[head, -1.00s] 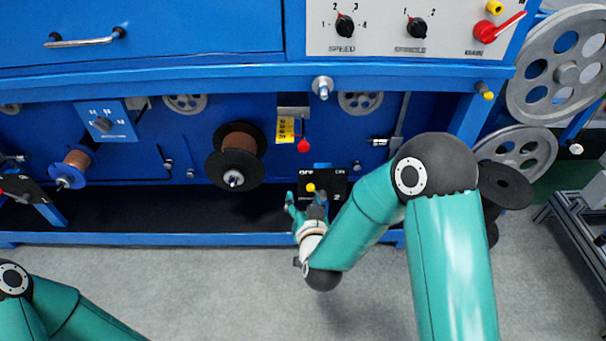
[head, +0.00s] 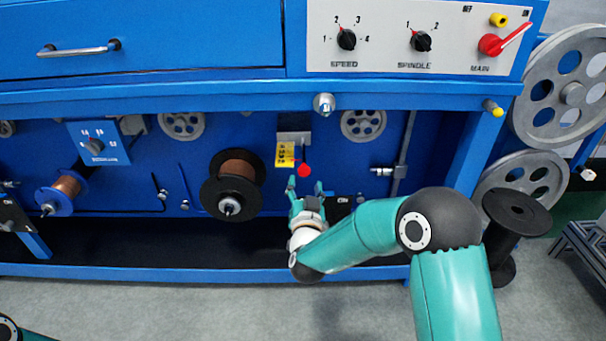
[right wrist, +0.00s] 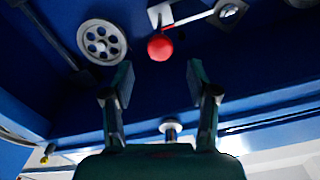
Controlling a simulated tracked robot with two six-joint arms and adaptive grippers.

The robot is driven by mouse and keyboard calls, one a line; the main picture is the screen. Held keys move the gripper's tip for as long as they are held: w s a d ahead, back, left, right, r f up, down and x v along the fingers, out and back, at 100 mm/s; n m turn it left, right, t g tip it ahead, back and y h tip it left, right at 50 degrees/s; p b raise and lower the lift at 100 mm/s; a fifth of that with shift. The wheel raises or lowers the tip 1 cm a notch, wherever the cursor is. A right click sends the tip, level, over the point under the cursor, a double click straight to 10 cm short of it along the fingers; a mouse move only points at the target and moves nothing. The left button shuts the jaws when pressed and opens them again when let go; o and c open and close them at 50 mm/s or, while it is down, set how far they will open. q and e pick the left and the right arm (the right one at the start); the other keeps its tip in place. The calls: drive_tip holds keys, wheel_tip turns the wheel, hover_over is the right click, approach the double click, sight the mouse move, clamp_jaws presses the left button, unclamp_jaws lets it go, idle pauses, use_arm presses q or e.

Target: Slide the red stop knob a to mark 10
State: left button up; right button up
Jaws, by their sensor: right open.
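The red stop knob (head: 304,170) hangs at the lower right of a yellow marked scale plate (head: 285,154) on the blue machine front. The scale's figures are too small to read. My right gripper (head: 305,186) is open and empty, just below the knob in the head view. In the right wrist view the red knob (right wrist: 160,47) shows beyond and between the two open fingertips (right wrist: 160,82), apart from them. My left gripper is out of view; only a bit of my left arm shows at the lower left corner.
A dark spool with brown wire (head: 232,185) stands left of the scale. A silver bolt (head: 323,104) sticks out above it. A spoked pulley (head: 363,125) and a silver fitting (head: 383,171) are to the right.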

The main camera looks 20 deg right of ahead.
sight(305, 173)
drive_tip(key=b+x, duration=0.1)
drive_tip(key=x, duration=0.6)
drive_tip(key=shift+f, duration=0.1)
drive_tip(key=shift+s, duration=0.1)
clamp_jaws()
